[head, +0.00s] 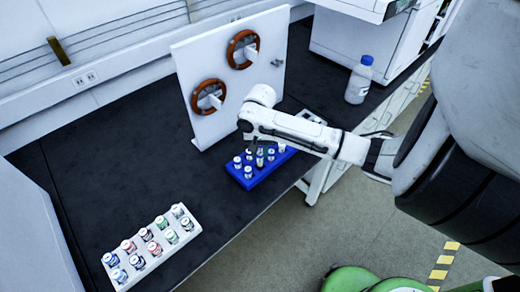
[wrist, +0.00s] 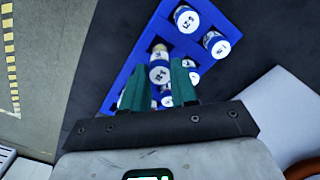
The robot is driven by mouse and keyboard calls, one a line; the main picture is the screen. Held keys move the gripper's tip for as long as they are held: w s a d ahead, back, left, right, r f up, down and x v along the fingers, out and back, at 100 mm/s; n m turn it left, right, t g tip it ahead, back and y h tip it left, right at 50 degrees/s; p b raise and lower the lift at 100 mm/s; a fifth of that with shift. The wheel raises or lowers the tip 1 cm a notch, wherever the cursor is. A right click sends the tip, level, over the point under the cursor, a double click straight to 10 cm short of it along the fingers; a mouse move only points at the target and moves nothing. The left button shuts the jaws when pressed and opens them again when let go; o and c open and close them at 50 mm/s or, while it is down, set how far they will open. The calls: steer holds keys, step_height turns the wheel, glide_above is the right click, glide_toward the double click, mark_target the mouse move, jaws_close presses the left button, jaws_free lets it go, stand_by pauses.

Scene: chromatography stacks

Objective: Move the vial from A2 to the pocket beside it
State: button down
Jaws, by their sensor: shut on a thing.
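The blue rack (head: 262,175) stands on the dark bench with several white-capped vials in it. It fills the upper middle of the wrist view (wrist: 133,62). My gripper (wrist: 160,68) has its green fingers shut on a white-capped vial (wrist: 159,74) over the rack. The held vial's tan lower part shows beyond its cap; I cannot tell whether its base is clear of the pocket. Other vials stand close by, at the rack's far end (wrist: 186,19) and right side (wrist: 215,44), and partly hidden between the fingers. Pocket letters are not readable.
A white rack (head: 153,262) of several coloured vials stands at the front left. A white upright panel (head: 215,60) with two orange rings stands behind the blue rack. A blue-capped bottle (head: 358,82) stands to the right. The bench's left middle is clear.

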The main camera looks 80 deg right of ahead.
steer(key=shift+f, duration=0.25)
stand_by(0.3)
steer(key=shift+f+b, duration=0.55)
steer(key=shift+f, duration=0.4)
steer(key=shift+f, duration=0.45)
steer(key=shift+c, duration=2)
jaws_free()
steer(key=shift+r, duration=0.15)
step_height(320, 180, up, 4)
steer(key=p, duration=0.5)
steer(key=shift+r, duration=1.35)
